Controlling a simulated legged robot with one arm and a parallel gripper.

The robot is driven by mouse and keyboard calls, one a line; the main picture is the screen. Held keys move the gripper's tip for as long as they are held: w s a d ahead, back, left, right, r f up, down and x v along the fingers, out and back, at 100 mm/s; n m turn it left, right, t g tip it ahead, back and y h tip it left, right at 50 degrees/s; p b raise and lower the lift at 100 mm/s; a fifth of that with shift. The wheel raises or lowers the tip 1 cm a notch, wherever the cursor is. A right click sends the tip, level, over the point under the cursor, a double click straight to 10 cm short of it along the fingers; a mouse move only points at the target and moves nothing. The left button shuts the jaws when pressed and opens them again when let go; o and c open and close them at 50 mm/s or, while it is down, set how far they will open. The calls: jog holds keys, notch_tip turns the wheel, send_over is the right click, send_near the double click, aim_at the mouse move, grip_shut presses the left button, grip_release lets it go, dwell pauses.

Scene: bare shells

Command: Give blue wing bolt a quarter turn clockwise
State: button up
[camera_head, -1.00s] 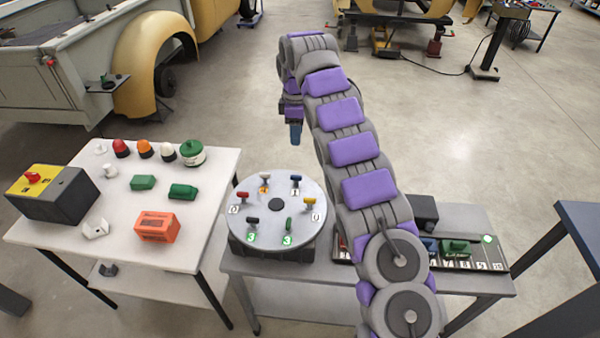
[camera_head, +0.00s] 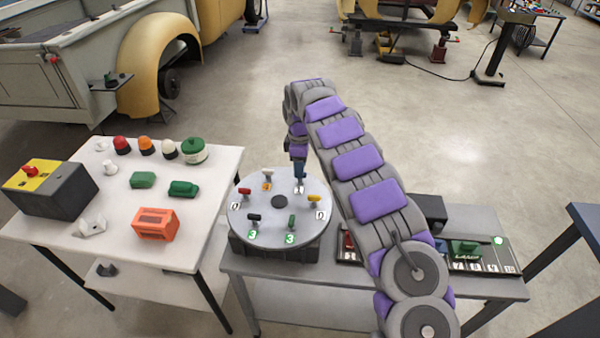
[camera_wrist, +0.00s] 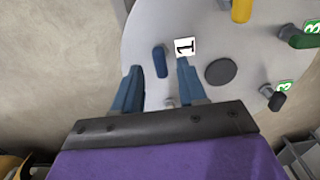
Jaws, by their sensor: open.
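The blue wing bolt (camera_wrist: 160,62) stands on a round grey plate (camera_head: 240,215), beside a white tag with a 1 (camera_wrist: 184,46). In the wrist view my gripper (camera_wrist: 158,78) is open, its two blue fingers on either side of the bolt's near end. The bolt appears slightly past the fingertips, and I see no contact. In the head view my gripper (camera_head: 300,172) points down over the plate's far edge and hides most of the bolt. The tag below it is partly visible.
A white table (camera_head: 110,240) with a control box and coloured parts stands left.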

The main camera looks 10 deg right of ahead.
jog(key=shift+f, duration=1)
grip_shut()
